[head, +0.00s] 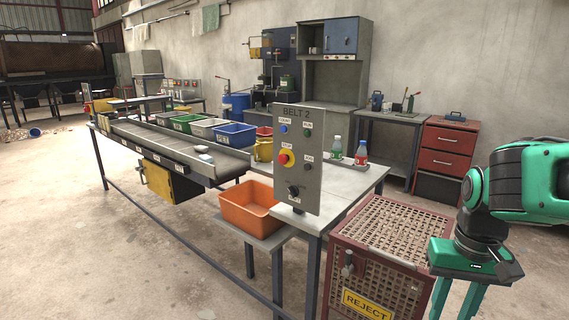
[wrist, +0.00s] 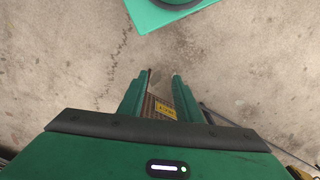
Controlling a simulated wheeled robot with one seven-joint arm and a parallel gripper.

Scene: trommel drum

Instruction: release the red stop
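I cannot tell whether the button is pressed in or out. My gripper (head: 455,303) is at the lower right of the head view, well to the right of the panel, pointing down. Its two green fingers are apart with nothing between them. In the wrist view my gripper (wrist: 161,76) also shows spread fingers above the concrete floor. The button is not in the wrist view.
Other small controls surround the stop. A red mesh reject cage (head: 385,250) stands between the panel and my gripper. Two bottles (head: 361,153) stand on the bench behind the panel. An orange bin (head: 250,208) sits left of the panel beside the conveyor (head: 170,143). The floor at left is open.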

